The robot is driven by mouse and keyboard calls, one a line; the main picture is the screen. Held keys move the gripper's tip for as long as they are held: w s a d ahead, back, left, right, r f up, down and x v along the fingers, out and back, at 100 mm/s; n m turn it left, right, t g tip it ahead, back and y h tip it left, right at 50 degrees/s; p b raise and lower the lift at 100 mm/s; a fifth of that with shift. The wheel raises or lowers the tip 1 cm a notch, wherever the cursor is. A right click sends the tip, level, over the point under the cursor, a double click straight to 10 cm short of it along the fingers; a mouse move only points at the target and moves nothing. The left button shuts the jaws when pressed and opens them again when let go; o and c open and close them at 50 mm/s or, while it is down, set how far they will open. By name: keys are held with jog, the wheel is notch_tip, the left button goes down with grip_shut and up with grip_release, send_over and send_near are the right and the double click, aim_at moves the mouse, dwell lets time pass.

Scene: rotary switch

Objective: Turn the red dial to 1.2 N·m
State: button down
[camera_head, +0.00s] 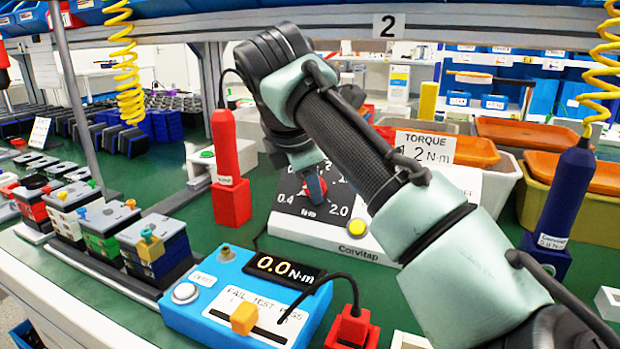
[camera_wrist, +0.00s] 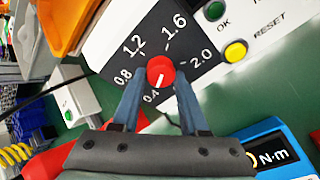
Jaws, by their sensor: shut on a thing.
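The red dial (camera_wrist: 161,68) sits on a dark scale panel (camera_wrist: 207,57) marked 0.4, 0.8, 1.2, 1.6 and 2.0. Its white pointer mark faces the 0.4 label. My gripper (camera_wrist: 160,80) has one blue-grey finger on each side of the dial and is shut on it. In the head view, my gripper (camera_head: 316,183) comes down over the panel (camera_head: 338,211) and hides most of the dial and some of the numbers. A sign (camera_head: 425,148) behind reads "TORQUE 1.2 N·m".
A blue tester (camera_head: 250,295) in front displays 0.0 N·m. A red screwdriver (camera_head: 226,150) stands in a holder on the left. A blue one (camera_head: 564,195) stands on the right.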

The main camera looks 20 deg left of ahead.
jog(key=shift+r, duration=0.1)
jog(key=m+p, duration=0.3)
jog(key=p, duration=0.2)
jog(key=shift+r+m+y, duration=0.1)
jog(key=shift+m+y, duration=0.2)
jog(key=shift+m, duration=0.1)
jog(key=m+p, duration=0.3)
jog(key=shift+m+t, duration=0.3)
jog(key=shift+t, duration=0.1)
jog(key=m+p, duration=0.3)
jog(key=shift+t+p, duration=0.35)
jog(key=shift+t, duration=0.05)
jog(key=m+t+p, duration=0.1)
jog(key=m+p, duration=0.4)
jog(key=m, duration=0.2)
jog(key=shift+s+d+p, duration=0.1)
jog(key=shift+p, duration=0.3)
jog(key=m+p, duration=0.1)
jog(key=m, duration=0.1)
jog(key=m+p, duration=0.1)
jog(key=m, duration=0.1)
jog(key=m+p, duration=0.1)
jog(key=m, duration=0.1)
jog(key=shift+f+t+p, duration=0.3)
jog(key=shift+t+p, duration=0.05)
jog(key=shift+t, duration=0.05)
jog(key=shift+h, duration=0.4)
